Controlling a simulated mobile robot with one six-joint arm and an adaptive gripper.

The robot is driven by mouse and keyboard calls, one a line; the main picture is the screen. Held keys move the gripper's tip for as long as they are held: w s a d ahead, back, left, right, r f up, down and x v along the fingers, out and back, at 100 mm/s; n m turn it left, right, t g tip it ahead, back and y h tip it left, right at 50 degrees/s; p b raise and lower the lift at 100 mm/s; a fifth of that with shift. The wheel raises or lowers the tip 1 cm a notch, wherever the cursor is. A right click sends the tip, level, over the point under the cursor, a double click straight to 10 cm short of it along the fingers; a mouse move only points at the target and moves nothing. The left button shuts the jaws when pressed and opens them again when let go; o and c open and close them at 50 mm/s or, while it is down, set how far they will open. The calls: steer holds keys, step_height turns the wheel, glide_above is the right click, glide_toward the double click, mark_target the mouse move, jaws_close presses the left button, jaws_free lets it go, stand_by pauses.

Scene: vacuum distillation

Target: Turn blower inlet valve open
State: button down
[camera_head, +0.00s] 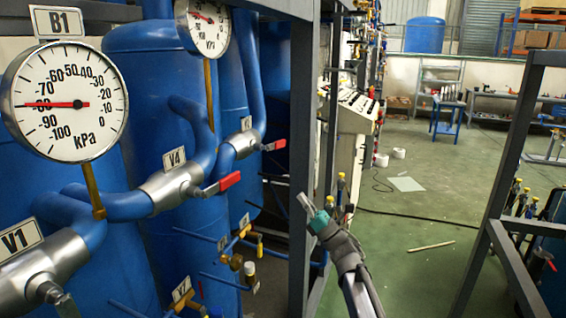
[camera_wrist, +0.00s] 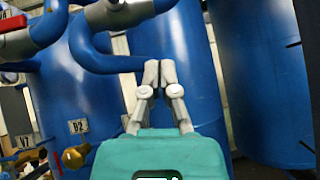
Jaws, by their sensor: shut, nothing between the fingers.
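Several pipe valves show at the left of the head view, and no label there reads as the blower inlet. The V4 valve (camera_head: 172,187) has a red lever (camera_head: 222,183) pointing right, roughly along its pipe. Behind it, another valve (camera_head: 243,142) has a red lever (camera_head: 275,145). The V1 valve (camera_head: 38,272) is at the lower left, its handle partly cut off. My gripper (camera_head: 304,201) is shut and empty, in the air to the right of these valves, touching none. In the wrist view, its fingertips (camera_wrist: 160,68) are together before blue tanks; a red lever (camera_wrist: 12,23) shows upper left.
Gauge B1 (camera_head: 70,102) and a second gauge (camera_head: 204,25) stand above the pipes. A dark frame post (camera_head: 302,150) stands just behind my gripper. Smaller valves, including V7 (camera_head: 182,290), sit low. Green floor (camera_head: 420,215) is mostly open to the right.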

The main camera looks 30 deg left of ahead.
mark_target(276, 145)
steer(key=shift+r, duration=0.1)
steer(key=d+r+p+x, duration=0.2)
steer(key=p+x, duration=0.9)
steer(key=x, duration=0.1)
steer(key=shift+w+a+r, duration=0.25)
steer(key=shift+w+a, duration=0.05)
steer(key=shift+w, duration=0.1)
stand_by(0.4)
stand_by(0.4)
steer(key=shift+w+r+p, duration=0.3)
steer(key=shift+r+p, duration=0.5)
steer(key=shift+r, duration=0.05)
steer(key=shift+f, duration=0.2)
